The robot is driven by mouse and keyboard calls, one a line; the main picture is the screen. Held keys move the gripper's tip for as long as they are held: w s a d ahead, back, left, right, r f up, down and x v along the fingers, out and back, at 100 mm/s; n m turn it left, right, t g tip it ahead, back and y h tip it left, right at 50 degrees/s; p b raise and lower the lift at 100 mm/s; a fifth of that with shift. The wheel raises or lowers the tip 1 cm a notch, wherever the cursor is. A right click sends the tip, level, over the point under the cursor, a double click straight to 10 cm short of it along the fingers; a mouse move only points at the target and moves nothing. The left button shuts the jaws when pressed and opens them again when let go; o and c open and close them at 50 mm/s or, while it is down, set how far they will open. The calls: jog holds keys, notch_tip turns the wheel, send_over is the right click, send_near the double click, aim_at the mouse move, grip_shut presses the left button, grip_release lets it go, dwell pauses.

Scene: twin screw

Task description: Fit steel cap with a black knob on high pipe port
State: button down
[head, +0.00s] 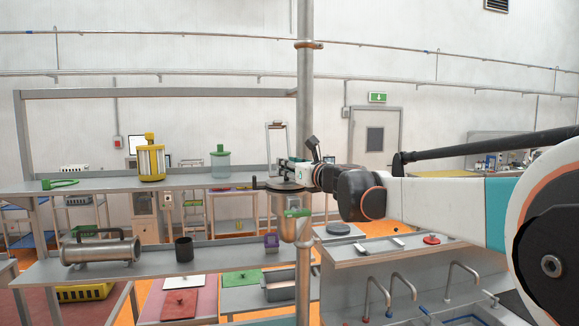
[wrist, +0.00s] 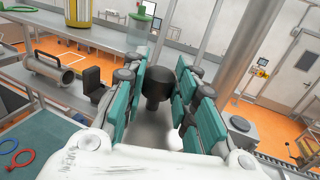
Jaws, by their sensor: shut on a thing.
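The tall steel pipe (head: 305,100) stands upright in the middle of the head view and slants through the right of the wrist view (wrist: 237,65). My gripper (head: 288,168) is beside this pipe, above the shelf. In the wrist view the black knob (wrist: 157,85) is between the two teal-padded fingers of my gripper (wrist: 167,75), which are shut on it. A dark round plate, likely the steel cap (head: 280,187), shows just below the fingers, over a short pipe branch (head: 294,230) with a green band. I cannot tell whether plate and branch touch.
A yellow-framed cylinder (head: 151,160) and a green-lidded jar (head: 220,164) stand on the shelf at left. A steel cylinder with a handle (head: 100,248) and a dark cup (head: 184,250) are on the lower shelf. A counter with taps (head: 410,285) lies at right.

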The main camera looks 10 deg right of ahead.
jog(key=shift+f, duration=0.25)
dwell(0.5)
jog(key=c, duration=1.2)
grip_release()
